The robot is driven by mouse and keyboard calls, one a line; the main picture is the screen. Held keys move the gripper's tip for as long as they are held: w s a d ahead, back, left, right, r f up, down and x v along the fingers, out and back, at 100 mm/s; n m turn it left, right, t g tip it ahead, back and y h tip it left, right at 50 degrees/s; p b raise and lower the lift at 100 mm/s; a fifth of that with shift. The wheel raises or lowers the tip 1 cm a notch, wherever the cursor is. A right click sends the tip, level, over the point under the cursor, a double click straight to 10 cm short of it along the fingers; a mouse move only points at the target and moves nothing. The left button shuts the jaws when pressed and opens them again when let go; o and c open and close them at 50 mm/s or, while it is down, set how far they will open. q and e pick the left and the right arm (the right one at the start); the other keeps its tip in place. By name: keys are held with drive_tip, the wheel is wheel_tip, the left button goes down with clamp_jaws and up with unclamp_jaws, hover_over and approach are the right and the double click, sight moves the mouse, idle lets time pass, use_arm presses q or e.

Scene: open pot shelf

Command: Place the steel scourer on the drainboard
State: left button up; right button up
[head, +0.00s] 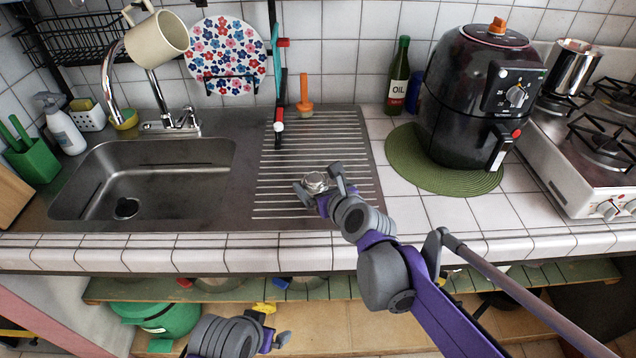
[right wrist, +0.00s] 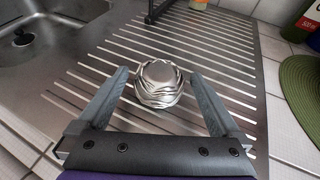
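The steel scourer (head: 316,182) is a shiny, crumpled silver ball. It rests on the ribbed steel drainboard (head: 350,150), right of the sink. In the right wrist view, the scourer (right wrist: 160,84) sits between the fingertips of my right gripper (right wrist: 162,88), with a gap visible on each side. My right gripper (head: 318,186) is open around the scourer, low over the drainboard (right wrist: 225,62). My left gripper (head: 272,326) is below the counter edge, in front of the lower shelf, with its fingers apart and nothing visible between them.
The sink (head: 160,185) lies left of the drainboard. An orange-handled tool (head: 304,95) and a rack stand at its back. A black air fryer (head: 480,95) on a green mat (head: 420,165) and an oil bottle (head: 398,78) stand right. The tiled counter's front right is clear.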

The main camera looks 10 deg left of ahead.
drive_tip(key=shift+r, duration=0.2)
drive_tip(key=p+v, duration=0.1)
drive_tip(key=v, duration=1.1)
drive_tip(key=shift+p, duration=0.4)
drive_tip(key=s+d+n+p, duration=0.1)
drive_tip(key=d+n, duration=0.1)
drive_tip(key=s+d+n+h+p, duration=0.1)
drive_tip(key=n, duration=0.2)
drive_tip(key=s+d+n+g+p, duration=0.1)
drive_tip(key=d+n, duration=0.1)
drive_tip(key=shift+s+d+f, duration=0.3)
drive_tip(key=shift+s+f, duration=0.05)
drive_tip(key=shift+f, duration=0.05)
drive_tip(key=s+d+f+n+g+h+p, duration=0.2)
drive_tip(key=s+d+n+h+p, duration=0.1)
drive_tip(key=s+d+n, duration=0.4)
drive_tip(key=s+d+f+n+g+h+p, duration=0.2)
drive_tip(key=s+d+n, duration=0.4)
drive_tip(key=d+n, duration=0.5)
drive_tip(key=f+n+h+p, duration=0.1)
drive_tip(key=n+h+p, duration=0.1)
drive_tip(key=shift+s+d+n, duration=0.15)
drive_tip(key=shift+s+n, duration=0.15)
drive_tip(key=shift+s, duration=0.1)
